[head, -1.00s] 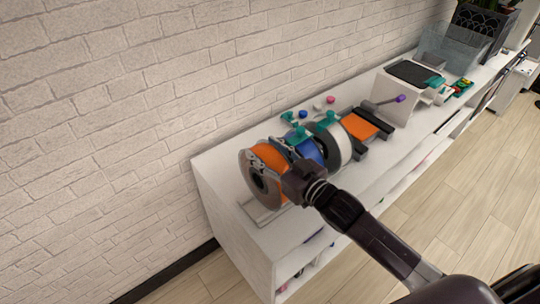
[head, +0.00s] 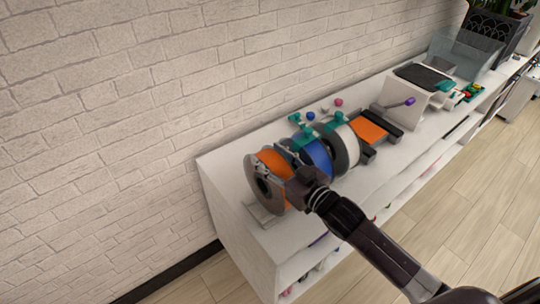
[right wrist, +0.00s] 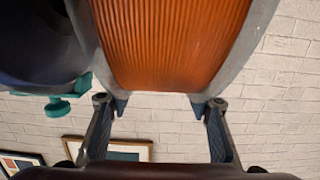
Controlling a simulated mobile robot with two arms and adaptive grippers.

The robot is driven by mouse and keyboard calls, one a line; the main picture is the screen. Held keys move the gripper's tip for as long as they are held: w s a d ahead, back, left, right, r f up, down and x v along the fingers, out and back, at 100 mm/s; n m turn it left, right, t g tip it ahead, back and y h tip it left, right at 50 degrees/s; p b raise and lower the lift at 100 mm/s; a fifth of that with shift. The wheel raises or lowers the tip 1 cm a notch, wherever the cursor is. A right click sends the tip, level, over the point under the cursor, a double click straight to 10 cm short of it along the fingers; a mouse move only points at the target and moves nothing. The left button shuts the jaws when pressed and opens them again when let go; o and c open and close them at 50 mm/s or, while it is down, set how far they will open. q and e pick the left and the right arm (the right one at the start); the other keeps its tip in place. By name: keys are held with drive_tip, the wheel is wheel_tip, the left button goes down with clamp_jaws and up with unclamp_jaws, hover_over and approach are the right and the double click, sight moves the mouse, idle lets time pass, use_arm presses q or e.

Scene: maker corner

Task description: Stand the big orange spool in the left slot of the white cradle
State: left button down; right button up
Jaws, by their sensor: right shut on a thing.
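The big orange spool (head: 273,165), with grey flanges, stands upright at the near left end of the white shelf. My right gripper (head: 293,184) is shut on its right side. In the right wrist view, the fingers (right wrist: 160,106) sit at the two flanges of the orange spool (right wrist: 175,45). A pale strip of the white cradle (head: 262,216) shows below and in front of the spool. The spool's lower edge is close to the cradle, but I cannot tell whether it rests in the slot. My left gripper is out of view.
A blue spool (head: 318,153) and a white spool (head: 347,143) stand just right of the orange one, with green clips. Beyond are a dark device with an orange plate (head: 371,131) and a white box (head: 401,103). The brick wall (head: 110,110) runs behind the shelf.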

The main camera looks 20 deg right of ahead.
drive_tip(key=shift+r, duration=0.3)
